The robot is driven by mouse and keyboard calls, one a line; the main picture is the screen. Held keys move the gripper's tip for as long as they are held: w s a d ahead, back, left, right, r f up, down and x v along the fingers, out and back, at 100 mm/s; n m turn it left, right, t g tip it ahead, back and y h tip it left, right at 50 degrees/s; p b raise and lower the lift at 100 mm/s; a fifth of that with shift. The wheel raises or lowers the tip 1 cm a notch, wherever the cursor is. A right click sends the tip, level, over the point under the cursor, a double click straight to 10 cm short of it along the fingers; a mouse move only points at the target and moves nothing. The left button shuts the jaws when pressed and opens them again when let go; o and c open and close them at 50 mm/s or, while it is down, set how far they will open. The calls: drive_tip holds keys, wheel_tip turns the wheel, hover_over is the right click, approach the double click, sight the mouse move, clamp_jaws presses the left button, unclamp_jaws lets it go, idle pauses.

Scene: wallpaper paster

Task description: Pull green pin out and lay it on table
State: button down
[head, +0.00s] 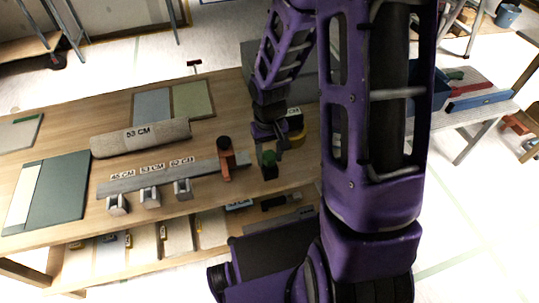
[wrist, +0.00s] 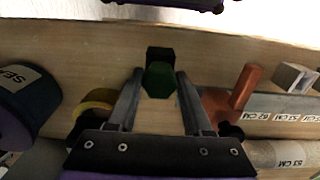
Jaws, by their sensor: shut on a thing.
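The green pin (head: 268,157) has a green six-sided head and shows in the wrist view (wrist: 159,80) between my fingertips. A dark part sits beyond the green head in the wrist view. My gripper (head: 269,148) is shut on the pin; its two fingers also show in the wrist view (wrist: 159,76). In the head view the pin is just right of the end of the grey rail (head: 135,183), apart from the rail's blocks. It is over the wooden table (head: 70,225); I cannot tell whether its lower end touches the top.
An orange stop with a black knob (head: 226,160) stands on the rail, close left of my gripper. A roll marked 53 CM (head: 140,138) lies behind the rail. A yellow tape roll (wrist: 97,101) is near my fingers. The table's front edge is close.

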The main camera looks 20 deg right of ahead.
sight(270, 155)
drive_tip(key=shift+r+p, duration=1.35)
drive_tip(key=shift+r, duration=0.5)
drive_tip(key=shift+r+p, duration=0.3)
drive_tip(key=shift+r, duration=1.7)
drive_tip(key=w+a+b, duration=0.2)
drive_tip(key=w, duration=0.7)
drive_tip(key=w+a+b, duration=0.2)
drive_tip(key=w+a, duration=0.1)
drive_tip(key=w, duration=0.7)
wheel_tip(270, 155, down, 10)
drive_tip(key=shift+r+b, duration=0.1)
drive_tip(key=shift+b, duration=0.3)
